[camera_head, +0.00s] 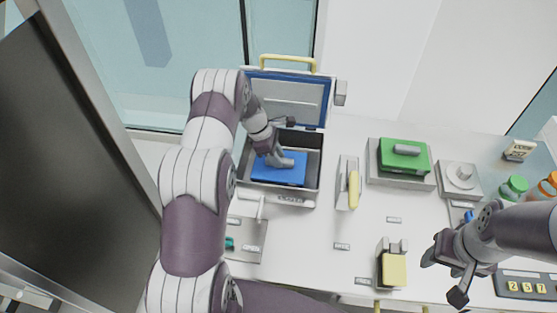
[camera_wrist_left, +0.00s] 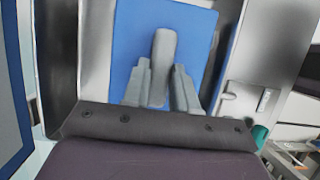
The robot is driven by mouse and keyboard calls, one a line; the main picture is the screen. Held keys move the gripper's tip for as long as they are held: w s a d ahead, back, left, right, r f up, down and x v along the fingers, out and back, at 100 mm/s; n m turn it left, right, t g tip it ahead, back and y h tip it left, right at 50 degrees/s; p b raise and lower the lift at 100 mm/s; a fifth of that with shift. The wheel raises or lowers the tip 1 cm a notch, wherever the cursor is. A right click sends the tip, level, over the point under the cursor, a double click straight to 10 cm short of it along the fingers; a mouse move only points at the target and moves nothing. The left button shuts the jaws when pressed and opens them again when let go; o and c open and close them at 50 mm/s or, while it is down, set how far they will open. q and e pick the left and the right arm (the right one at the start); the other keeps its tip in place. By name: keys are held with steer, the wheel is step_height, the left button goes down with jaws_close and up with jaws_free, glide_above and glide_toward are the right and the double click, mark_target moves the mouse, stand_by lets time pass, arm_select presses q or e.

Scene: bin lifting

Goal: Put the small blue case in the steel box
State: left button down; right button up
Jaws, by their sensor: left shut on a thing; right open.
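The small blue case (camera_head: 285,173) lies inside the open steel box (camera_head: 316,170), near its floor. My left gripper (camera_head: 284,163) reaches down into the box and is shut on the case's grey handle. In the left wrist view the blue case (camera_wrist_left: 192,25) fills the middle, with the left gripper's fingers (camera_wrist_left: 161,85) on either side of the grey handle (camera_wrist_left: 163,50). The box's blue-edged lid (camera_head: 290,98) stands open at the back. Whether the case touches the floor cannot be told. My right gripper (camera_head: 449,273) is open and empty over the right of the counter.
A green case (camera_head: 403,157) sits on a grey base right of the box. A yellow-handled lever (camera_head: 353,188) stands beside the box, and a yellow-topped block (camera_head: 393,270) is near the front. Green- and orange-capped jars (camera_head: 514,186) stand at right.

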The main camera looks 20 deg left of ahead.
arm_select(q)
step_height(320, 180, down, 3)
steer(key=shift+w+f+p, duration=0.1)
steer(key=shift+w+p, duration=0.05)
steer(key=shift+p, duration=0.25)
steer(key=shift+w+f, duration=0.2)
steer(key=shift+f, duration=0.15)
steer(key=shift+s, duration=0.1)
arm_select(e)
steer(key=shift+w+r, duration=0.35)
steer(key=shift+r, duration=0.1)
arm_select(q)
steer(key=shift+s+f+b, duration=0.15)
steer(key=shift+b, duration=0.25)
steer(key=c, duration=0.9)
jaws_free()
arm_select(e)
steer(key=shift+f, duration=0.15)
